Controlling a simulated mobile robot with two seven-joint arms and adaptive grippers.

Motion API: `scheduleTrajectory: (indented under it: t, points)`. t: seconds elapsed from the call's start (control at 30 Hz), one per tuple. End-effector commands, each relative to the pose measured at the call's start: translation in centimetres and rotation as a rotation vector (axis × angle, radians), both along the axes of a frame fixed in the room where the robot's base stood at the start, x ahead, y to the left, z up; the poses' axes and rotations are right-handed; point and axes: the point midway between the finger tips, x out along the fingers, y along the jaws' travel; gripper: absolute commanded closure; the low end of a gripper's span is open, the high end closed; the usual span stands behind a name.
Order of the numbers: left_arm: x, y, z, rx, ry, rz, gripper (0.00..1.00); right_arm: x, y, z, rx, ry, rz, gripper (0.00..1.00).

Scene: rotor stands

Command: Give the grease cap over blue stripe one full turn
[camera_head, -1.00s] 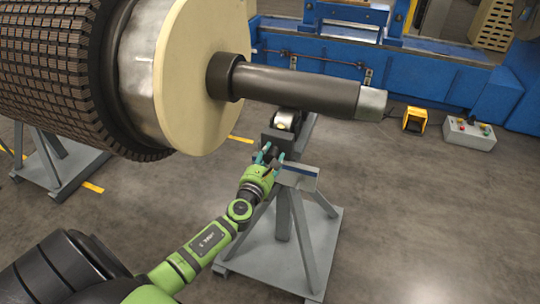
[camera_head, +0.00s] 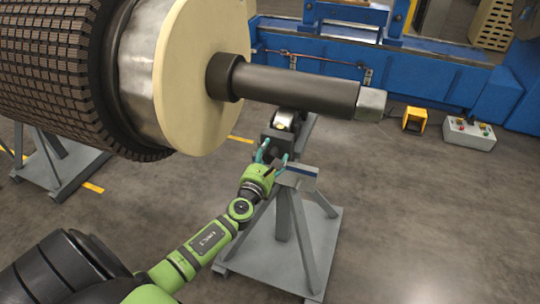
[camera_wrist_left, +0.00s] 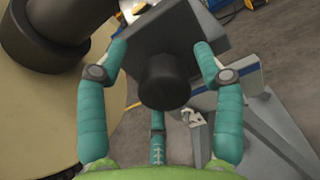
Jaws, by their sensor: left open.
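The grease cap (camera_wrist_left: 165,82) is a short black cylinder on a dark grey block (camera_wrist_left: 185,30), seen in the left wrist view. My left gripper (camera_head: 272,155), with green palm and teal fingers, is at this block in the head view. Its fingers are open, spread on both sides of the cap, with a third finger below it in the wrist view. Visible gaps separate the side fingers from the cap. A blue stripe (camera_head: 301,168) runs along the stand's bracket just right of the gripper. My right gripper is not in view.
The large rotor (camera_head: 205,75) and its dark shaft (camera_head: 300,90) hang close above the gripper, over the grey stand (camera_head: 275,260). A blue machine bed (camera_head: 440,75), yellow pedal (camera_head: 414,121) and control box (camera_head: 468,134) are behind. Floor at right is clear.

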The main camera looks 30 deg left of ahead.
Motion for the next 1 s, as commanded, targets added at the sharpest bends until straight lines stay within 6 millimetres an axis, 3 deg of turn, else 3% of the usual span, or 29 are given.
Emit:
scheduleTrajectory:
  t: [0.17,0.63,0.8,1.0]
  points:
    - [-1.2,-0.3,-0.3,-0.002,0.004,-0.001,0.33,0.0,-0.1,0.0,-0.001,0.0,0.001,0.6]
    - [-10.0,-2.5,-0.2,-0.001,0.003,-0.001,0.33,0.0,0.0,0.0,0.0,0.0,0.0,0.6]
    - [-11.4,-2.8,0.0,0.0,0.0,0.001,0.33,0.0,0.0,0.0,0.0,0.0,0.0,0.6]
    - [-11.6,-2.9,0.0,0.0,-0.002,0.001,0.33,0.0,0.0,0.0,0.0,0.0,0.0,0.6]
